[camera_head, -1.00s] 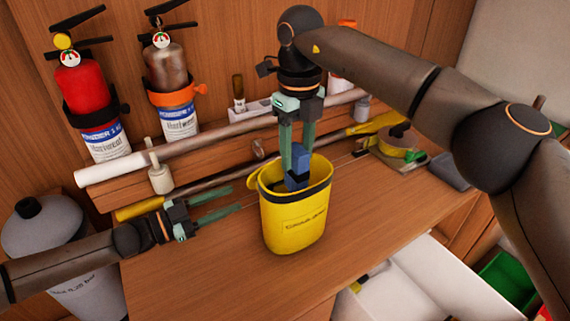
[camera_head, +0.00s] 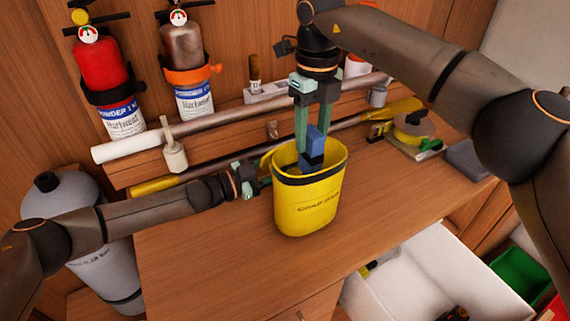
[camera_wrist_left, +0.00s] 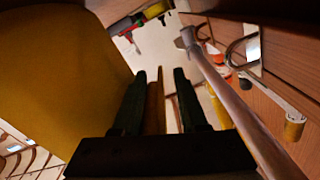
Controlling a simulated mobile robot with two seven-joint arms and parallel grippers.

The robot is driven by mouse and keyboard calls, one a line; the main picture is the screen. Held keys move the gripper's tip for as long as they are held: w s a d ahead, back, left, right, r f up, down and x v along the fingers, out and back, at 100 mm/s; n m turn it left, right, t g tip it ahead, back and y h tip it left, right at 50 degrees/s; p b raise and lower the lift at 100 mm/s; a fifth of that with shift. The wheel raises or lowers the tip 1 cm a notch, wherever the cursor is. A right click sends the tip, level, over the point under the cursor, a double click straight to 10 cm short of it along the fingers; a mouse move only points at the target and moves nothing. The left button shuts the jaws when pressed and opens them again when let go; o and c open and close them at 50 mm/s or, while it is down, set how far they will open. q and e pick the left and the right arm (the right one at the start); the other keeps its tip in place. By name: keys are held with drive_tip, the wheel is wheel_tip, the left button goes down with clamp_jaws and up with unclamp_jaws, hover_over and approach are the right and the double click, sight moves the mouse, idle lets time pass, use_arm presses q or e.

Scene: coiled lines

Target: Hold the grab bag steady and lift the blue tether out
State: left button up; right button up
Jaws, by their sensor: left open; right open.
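The yellow grab bag (camera_head: 307,208) stands upright on the wooden worktop, its dark-rimmed mouth open. The blue tether (camera_head: 314,141) shows as a blue block with a darker part below, upright in the mouth; its lower part is hidden inside. My right gripper (camera_head: 312,135) points down over the mouth, open, its fingers at either side of the blue block. My left gripper (camera_head: 262,184) is open at the bag's left side, its fingertips partly hidden in the head view. In the left wrist view the bag (camera_wrist_left: 60,80) fills the left, beside the open fingers (camera_wrist_left: 160,75); contact cannot be told.
A pale pole (camera_head: 200,131) and a yellow-ended pole (camera_head: 155,185) run behind the bag. A tape roll (camera_head: 412,127) lies back right. An open white drawer (camera_head: 430,285) is below front right. Two extinguishers (camera_head: 103,80) hang on the wall. The worktop before the bag is clear.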

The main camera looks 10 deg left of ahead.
use_arm(q)
clamp_jaws()
idle(0.8)
idle(0.9)
use_arm(e)
drive_tip(key=shift+o, duration=1.6)
drive_tip(key=shift+s+r, duration=0.3)
drive_tip(key=shift+r, duration=0.2)
wheel_tip(320, 180, up, 7)
drive_tip(key=s+d+m+t+y, duration=0.2)
drive_tip(key=t, duration=0.2)
drive_tip(key=x, duration=1.1)
drive_tip(key=shift+a+f, duration=0.35)
drive_tip(key=shift+f, duration=0.05)
